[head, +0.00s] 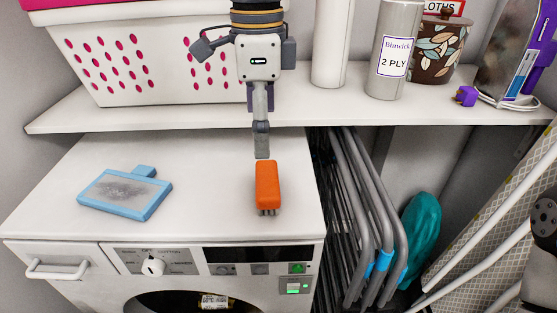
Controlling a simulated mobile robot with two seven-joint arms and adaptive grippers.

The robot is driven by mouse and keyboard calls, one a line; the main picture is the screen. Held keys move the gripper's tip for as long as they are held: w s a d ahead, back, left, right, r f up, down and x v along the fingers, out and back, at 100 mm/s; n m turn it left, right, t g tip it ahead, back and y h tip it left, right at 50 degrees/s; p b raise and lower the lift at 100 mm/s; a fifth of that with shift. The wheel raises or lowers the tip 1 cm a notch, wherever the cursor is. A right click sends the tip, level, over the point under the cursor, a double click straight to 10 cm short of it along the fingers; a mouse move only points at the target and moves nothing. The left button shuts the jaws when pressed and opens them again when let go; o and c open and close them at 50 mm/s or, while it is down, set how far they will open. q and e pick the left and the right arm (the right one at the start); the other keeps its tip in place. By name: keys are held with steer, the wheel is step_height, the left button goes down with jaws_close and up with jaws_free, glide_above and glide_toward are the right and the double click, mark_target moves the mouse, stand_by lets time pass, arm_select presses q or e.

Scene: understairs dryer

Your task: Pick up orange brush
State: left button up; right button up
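The orange brush (267,184) lies near the right front of the white dryer's top (210,195), its dark bristles showing at the near end. A gripper (262,146), which I take as my left, points straight down from above, with its fingertips just behind the brush's far end. A small gap shows between the tips and the brush in the picture. The fingers are seen edge-on, one in front of the other, so their opening is hidden. No grip on the brush shows. My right gripper is not in view.
A blue lint filter (126,194) lies left on the dryer top. Above the back, a shelf (180,113) carries a white basket (130,55), a grey roll (394,50) and a patterned pot (436,52). Folded grey rails (372,200) stand right of the dryer.

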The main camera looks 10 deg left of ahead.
mark_target(267, 177)
arm_select(q)
steer(key=f, duration=1.2)
steer(key=shift+w+d, duration=0.2)
steer(key=shift+w, duration=0.05)
steer(key=c, duration=0.9)
